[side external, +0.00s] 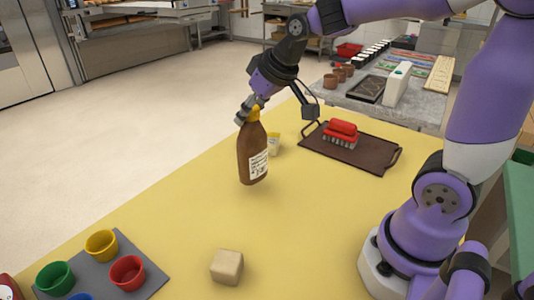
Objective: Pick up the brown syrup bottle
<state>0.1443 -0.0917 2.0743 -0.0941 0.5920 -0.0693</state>
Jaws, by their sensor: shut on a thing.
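The brown syrup bottle (252,154) has a yellow cap and a white label with dark print. It hangs nearly upright, tilted slightly, and appears to be above the yellow table. My gripper (250,112) is shut on the bottle at its top, around the cap and neck. The fingers partly hide the cap. My arm reaches down to it from the upper right.
A small pale item (274,144) stands behind the bottle. A brown tray (372,157) with a red brush (341,134) lies to the right. A beige block (227,266) and a grey board (148,287) with coloured cups are in front. The yellow table (190,215) is clear between.

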